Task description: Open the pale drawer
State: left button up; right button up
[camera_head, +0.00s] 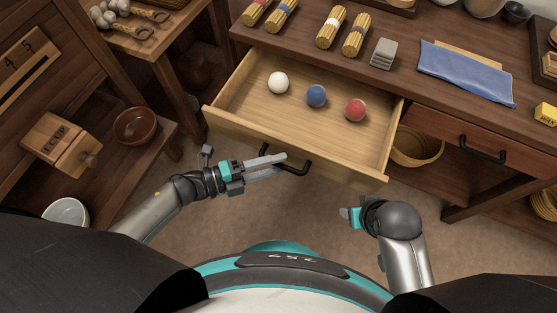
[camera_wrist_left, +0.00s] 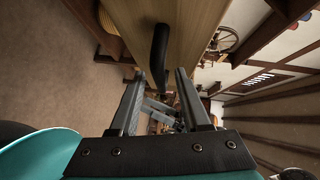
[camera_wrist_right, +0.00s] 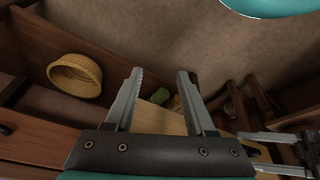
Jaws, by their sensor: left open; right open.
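The pale drawer (camera_head: 240,121) stands pulled out from the dark bench in the head view. Its inside shows, with a white ball (camera_head: 279,83), a blue ball (camera_head: 317,96) and a red ball (camera_head: 355,110) in it. A black bar handle (camera_head: 296,167) is on its front. My left gripper (camera_head: 284,157) is at the handle's left part in the head view. In the left wrist view the handle (camera_wrist_left: 159,55) lies ahead of the parted fingers (camera_wrist_left: 157,80), and I see no grip on it. My right gripper (camera_head: 345,214) is open and empty, apart from the drawer front.
Grain bundles (camera_head: 332,27), grey blocks (camera_head: 383,53) and a blue cloth (camera_head: 465,72) lie on the bench top. A side shelf with a brown bowl (camera_head: 136,126) is at the left.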

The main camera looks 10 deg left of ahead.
pick_arm(q)
jog(key=p+v, duration=0.2)
jog(key=v, duration=1.2)
pick_arm(e)
jog(key=shift+g, duration=0.5)
jog(key=f, duration=0.1)
jog(key=s+f, duration=0.1)
jog(key=f, duration=0.1)
jog(key=s+f, duration=0.1)
jog(key=f, duration=0.1)
jog(key=shift+s+d, duration=0.2)
pick_arm(q)
jog(key=shift+d, duration=0.1)
